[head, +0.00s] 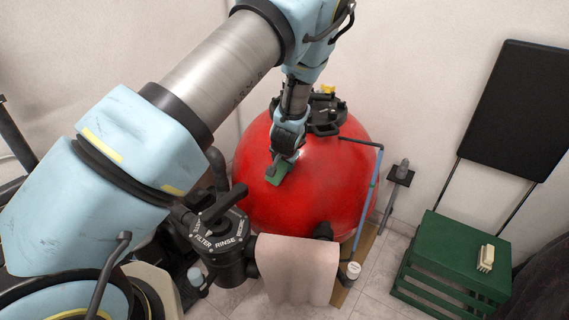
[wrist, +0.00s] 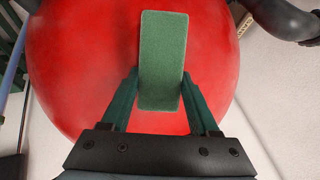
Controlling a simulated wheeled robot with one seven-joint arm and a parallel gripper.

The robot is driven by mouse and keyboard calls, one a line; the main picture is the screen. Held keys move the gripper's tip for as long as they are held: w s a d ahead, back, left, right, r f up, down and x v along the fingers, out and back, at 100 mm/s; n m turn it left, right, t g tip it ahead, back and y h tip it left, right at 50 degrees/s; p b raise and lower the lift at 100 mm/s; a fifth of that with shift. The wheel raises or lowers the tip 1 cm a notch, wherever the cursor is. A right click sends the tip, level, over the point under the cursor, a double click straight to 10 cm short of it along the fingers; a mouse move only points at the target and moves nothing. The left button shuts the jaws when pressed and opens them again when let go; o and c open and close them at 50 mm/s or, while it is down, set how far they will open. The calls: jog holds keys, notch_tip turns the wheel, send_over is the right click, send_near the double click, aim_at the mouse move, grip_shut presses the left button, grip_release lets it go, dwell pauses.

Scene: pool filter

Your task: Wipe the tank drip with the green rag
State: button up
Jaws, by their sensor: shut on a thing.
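The tank (head: 325,190) is a large, glossy red sphere in the middle of the head view, with a black fitting on top. It fills much of the wrist view (wrist: 75,70). My gripper (head: 281,160) is over the tank's upper front side. It is shut on the green rag (wrist: 161,60), a flat rectangular pad that sticks out past the fingertips. The rag (head: 276,174) lies at or very close to the red surface; I cannot tell whether it touches. I cannot make out a drip; the rag and gripper cover part of the surface.
A black valve (head: 222,228) marked FILTER and RINSE stands in front left of the tank. A beige cloth (head: 297,268) hangs before it. A green crate (head: 452,262) with a brush (head: 486,258) stands at right. A blue pipe (head: 371,195) runs down the tank's right side.

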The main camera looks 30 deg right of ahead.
jog(key=shift+s+a+r+p, duration=0.6)
jog(key=shift+s+r+p, duration=0.15)
jog(key=shift+s+r, duration=0.15)
jog(key=shift+s+a+r+p, duration=0.65)
jog(key=shift+s+a+r, duration=0.1)
jog(key=shift+s, duration=0.1)
jog(key=shift+s+a+r+p, duration=0.6)
jog(key=shift+s+r, duration=0.15)
jog(key=shift+s, duration=0.1)
